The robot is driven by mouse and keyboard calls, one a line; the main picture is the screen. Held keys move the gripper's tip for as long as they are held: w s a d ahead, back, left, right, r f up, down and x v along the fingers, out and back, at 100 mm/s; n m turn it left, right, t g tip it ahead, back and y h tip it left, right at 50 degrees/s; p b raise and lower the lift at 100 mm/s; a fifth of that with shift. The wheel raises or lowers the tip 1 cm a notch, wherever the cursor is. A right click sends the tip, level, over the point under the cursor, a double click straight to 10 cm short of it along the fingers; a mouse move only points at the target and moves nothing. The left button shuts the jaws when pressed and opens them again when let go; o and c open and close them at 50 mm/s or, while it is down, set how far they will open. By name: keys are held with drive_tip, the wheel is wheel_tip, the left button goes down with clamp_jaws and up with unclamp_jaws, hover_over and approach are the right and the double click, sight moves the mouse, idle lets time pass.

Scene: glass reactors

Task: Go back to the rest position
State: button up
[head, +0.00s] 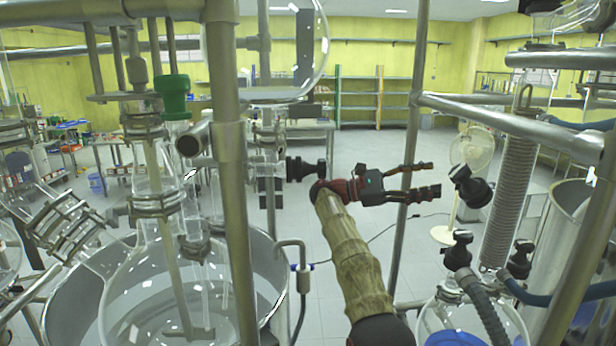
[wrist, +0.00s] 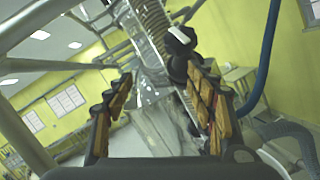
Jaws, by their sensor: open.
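My gripper (head: 431,179) is in the middle of the head view, at the end of my sleeved arm, its two fingers pointing right. The fingers are apart and nothing is between them. In the wrist view my gripper (wrist: 158,82) shows its two ridged fingers spread wide. A black valve knob (wrist: 180,42) and a coiled glass condenser (wrist: 150,30) lie beyond them, the knob close by the right finger in the picture. In the head view a black knob (head: 470,186) is right of the fingertips, with a visible gap.
A metal post (head: 408,165) stands just by the fingers. The coiled condenser (head: 509,195) and a lower flask (head: 470,318) are at right. Open floor (head: 350,150) lies behind.

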drive_tip(key=w+d+f+n+t+y, duration=0.1)
drive_tip(key=w+f+t+y, duration=0.2)
drive_tip(key=f, duration=0.5)
drive_tip(key=w+f+n+t, duration=0.25)
drive_tip(key=w+f, duration=0.25)
drive_tip(key=f, duration=0.3)
drive_tip(key=s+a+f+m+t+y, duration=0.1)
drive_tip(key=s+a+f+m+y, duration=0.15)
drive_tip(key=s+f+y, duration=0.5)
drive_tip(key=s+a+f+m+y, duration=0.2)
drive_tip(key=s+a+m+y, duration=0.15)
drive_tip(key=s, duration=0.75)
drive_tip(key=s+a+f+m+y, duration=0.2)
drive_tip(key=s+a+m, duration=0.15)
drive_tip(key=s, duration=0.65)
drive_tip(key=s+a+f+m+y, duration=0.1)
drive_tip(key=s+a+m+y, duration=0.2)
drive_tip(key=s, duration=0.8)
drive_tip(key=s+a+r+m+t+y, duration=0.1)
drive_tip(key=s+r+t, duration=0.2)
drive_tip(key=s, duration=0.9)
drive_tip(key=shift+s+a, duration=0.15)
drive_tip(key=shift+s, duration=0.05)
